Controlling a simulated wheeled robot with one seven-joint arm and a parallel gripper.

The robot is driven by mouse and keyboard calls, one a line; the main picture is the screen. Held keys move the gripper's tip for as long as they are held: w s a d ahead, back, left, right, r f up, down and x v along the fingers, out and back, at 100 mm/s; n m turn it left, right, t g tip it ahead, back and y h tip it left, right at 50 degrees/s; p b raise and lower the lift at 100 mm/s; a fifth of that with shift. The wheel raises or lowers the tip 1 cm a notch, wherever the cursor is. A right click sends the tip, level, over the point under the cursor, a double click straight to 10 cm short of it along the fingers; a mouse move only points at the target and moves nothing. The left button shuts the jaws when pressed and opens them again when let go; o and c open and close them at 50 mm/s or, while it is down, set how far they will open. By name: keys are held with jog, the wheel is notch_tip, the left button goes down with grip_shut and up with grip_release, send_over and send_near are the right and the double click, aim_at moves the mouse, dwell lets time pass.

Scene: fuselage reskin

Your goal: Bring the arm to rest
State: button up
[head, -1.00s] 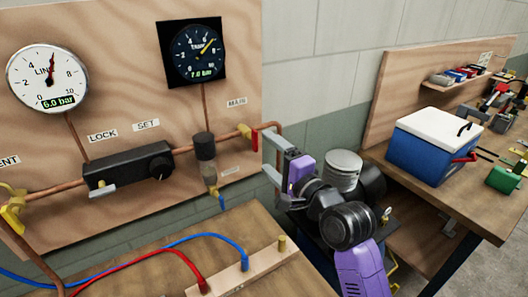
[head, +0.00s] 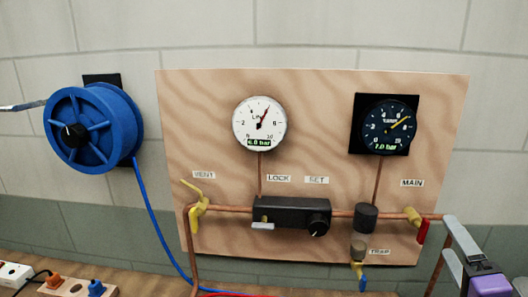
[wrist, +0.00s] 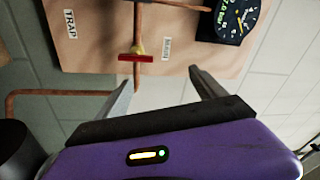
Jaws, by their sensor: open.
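My gripper (head: 452,250) shows at the lower right edge of the head view, with grey fingers and a purple body. It is just right of the MAIN valve, whose red handle (head: 423,231) hangs down from a yellow fitting. In the wrist view my gripper (wrist: 165,85) has its two fingers spread with nothing between them. The red handle (wrist: 136,58) lies beyond the fingertips and appears apart from them. Most of my arm is outside the head view.
A wooden panel (head: 220,110) carries a white gauge (head: 259,124), a dark gauge (head: 388,126), a black regulator (head: 290,211), a yellow vent valve (head: 195,205) and a trap (head: 364,220). A blue hose reel (head: 93,128) is at left. A power strip (head: 75,287) lies at lower left.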

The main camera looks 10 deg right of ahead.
jog(key=s+a+f+n+g+y+b, duration=0.1)
jog(key=s+a+f+n+y, duration=0.1)
jog(key=s+a+f+n, duration=0.4)
jog(key=s+a+f+n+g+y, duration=0.1)
jog(key=s+a+f+n, duration=0.5)
jog(key=s, duration=0.9)
jog(key=s+a+f+n+g+y+b, duration=0.1)
jog(key=s+a+f+n+y, duration=0.2)
jog(key=s+a+f+n, duration=0.3)
jog(key=s+a+f, duration=0.2)
jog(key=s+a, duration=0.2)
jog(key=a, duration=0.1)
jog(key=shift+s+a+f+g+b, duration=0.2)
jog(key=shift+f+g+b, duration=0.1)
jog(key=shift+g, duration=0.1)
jog(key=shift+w, duration=0.1)
